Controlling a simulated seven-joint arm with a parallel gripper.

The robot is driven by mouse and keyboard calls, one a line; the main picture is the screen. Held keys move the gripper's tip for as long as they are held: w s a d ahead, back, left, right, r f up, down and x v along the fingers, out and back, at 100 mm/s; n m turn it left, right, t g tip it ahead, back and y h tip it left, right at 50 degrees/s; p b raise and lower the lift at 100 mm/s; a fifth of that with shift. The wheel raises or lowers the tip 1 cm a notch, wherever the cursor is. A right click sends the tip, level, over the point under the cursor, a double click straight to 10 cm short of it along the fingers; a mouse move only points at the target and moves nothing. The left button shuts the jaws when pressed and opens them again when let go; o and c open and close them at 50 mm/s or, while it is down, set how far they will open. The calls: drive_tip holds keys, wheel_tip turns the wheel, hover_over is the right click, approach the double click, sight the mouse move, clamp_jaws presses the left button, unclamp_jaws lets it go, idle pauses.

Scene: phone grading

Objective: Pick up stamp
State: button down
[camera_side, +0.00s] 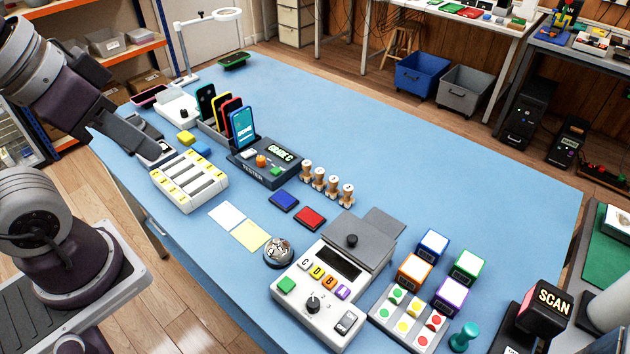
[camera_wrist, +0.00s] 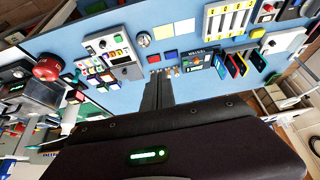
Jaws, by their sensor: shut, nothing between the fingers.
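Several small wooden-handled stamps (camera_side: 333,186) stand upright in a row on the blue table in the side view, right of the grey tester (camera_side: 272,166). In the wrist view, small light-brown shapes that look like the stamps (camera_wrist: 173,70) show just beyond my fingertips, partly hidden by them. My gripper (camera_side: 150,148) is at the left of the side view, above the table's left edge and well away from the stamps. Its dark fingers (camera_wrist: 159,74) are together in the wrist view, with nothing between them.
Blue (camera_side: 284,200) and red (camera_side: 310,217) ink pads lie in front of the stamps. A white keypad machine (camera_side: 325,290), coloured boxes (camera_side: 432,245) and a silver bell (camera_side: 278,252) stand nearer. The table behind the stamps is clear.

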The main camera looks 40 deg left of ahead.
idle(0.4)
drive_tip(key=c, duration=1.1)
unclamp_jaws()
